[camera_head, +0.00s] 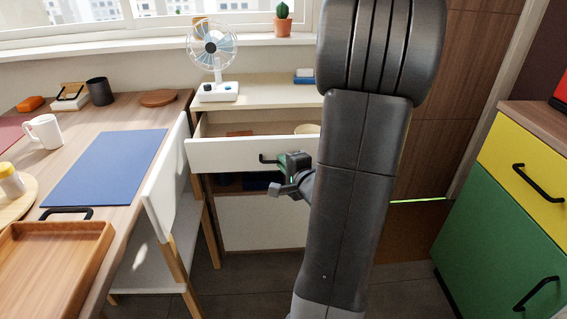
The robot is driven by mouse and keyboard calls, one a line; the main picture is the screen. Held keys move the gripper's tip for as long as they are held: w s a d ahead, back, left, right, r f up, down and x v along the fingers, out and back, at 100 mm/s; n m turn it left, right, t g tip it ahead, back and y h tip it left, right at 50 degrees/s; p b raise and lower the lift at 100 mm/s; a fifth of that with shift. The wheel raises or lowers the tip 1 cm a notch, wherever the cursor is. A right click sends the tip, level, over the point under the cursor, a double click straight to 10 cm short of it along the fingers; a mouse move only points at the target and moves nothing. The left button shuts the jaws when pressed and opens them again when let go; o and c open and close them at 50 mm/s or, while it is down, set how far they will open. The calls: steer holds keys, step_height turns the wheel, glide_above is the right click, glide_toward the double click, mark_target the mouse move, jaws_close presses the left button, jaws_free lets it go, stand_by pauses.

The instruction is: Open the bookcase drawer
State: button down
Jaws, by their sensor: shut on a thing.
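The bookcase (272,95) stands by the window wall, with a white front on its drawer (222,153). The drawer is pulled partly out, and a brown item and a pale round item show inside it. Its dark handle (265,159) is at the right part of the front. My gripper (284,163) is at this handle and shut on it. My arm hides the right part of the drawer and most of the gripper's far side.
A desk (118,133) with a blue mat, a mug and a wooden tray (55,262) is at the left. A white chair (168,185) stands close to the drawer's left end. A yellow and green cabinet (490,215) is at the right. A fan (213,60) stands on the bookcase.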

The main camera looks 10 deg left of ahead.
steer(key=c, duration=1.5)
jaws_free()
steer(key=shift+d, duration=0.1)
steer(key=p+v, duration=0.1)
steer(key=v, duration=1.2)
steer(key=shift+s+d+p, duration=0.15)
steer(key=shift+s+p, duration=0.1)
steer(key=shift+p, duration=0.1)
steer(key=b+x, duration=0.1)
steer(key=x, duration=1.2)
steer(key=shift+w+a+b, duration=0.25)
steer(key=shift+w+b, duration=0.05)
steer(key=shift+b, duration=0.05)
steer(key=shift+r, duration=0.1)
